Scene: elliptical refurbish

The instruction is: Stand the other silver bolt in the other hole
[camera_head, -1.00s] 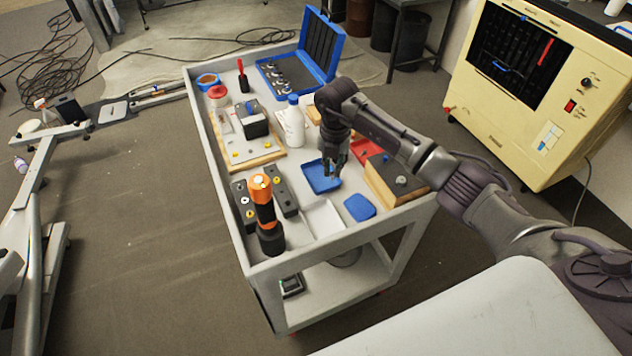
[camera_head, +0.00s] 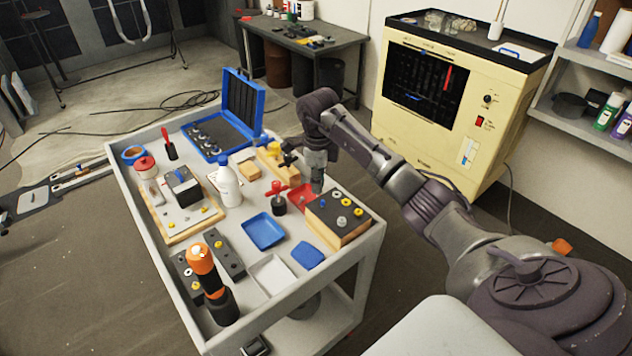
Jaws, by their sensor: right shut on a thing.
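My right gripper (camera_head: 317,184) points down over the red tray (camera_head: 298,196), just behind the block. It is shut on a small grey thing that looks like a silver bolt, mostly hidden by the fingers. A wooden block with a dark top (camera_head: 325,221) stands at the cart's right edge. Its top carries a blue piece (camera_head: 323,204), a yellow ring (camera_head: 358,212) and silver pieces (camera_head: 341,222); which of these are open holes is too small to tell. The blue tray (camera_head: 263,231) lies left of the block and looks empty. My left gripper is out of view.
A yellow machine (camera_head: 440,110) stands behind.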

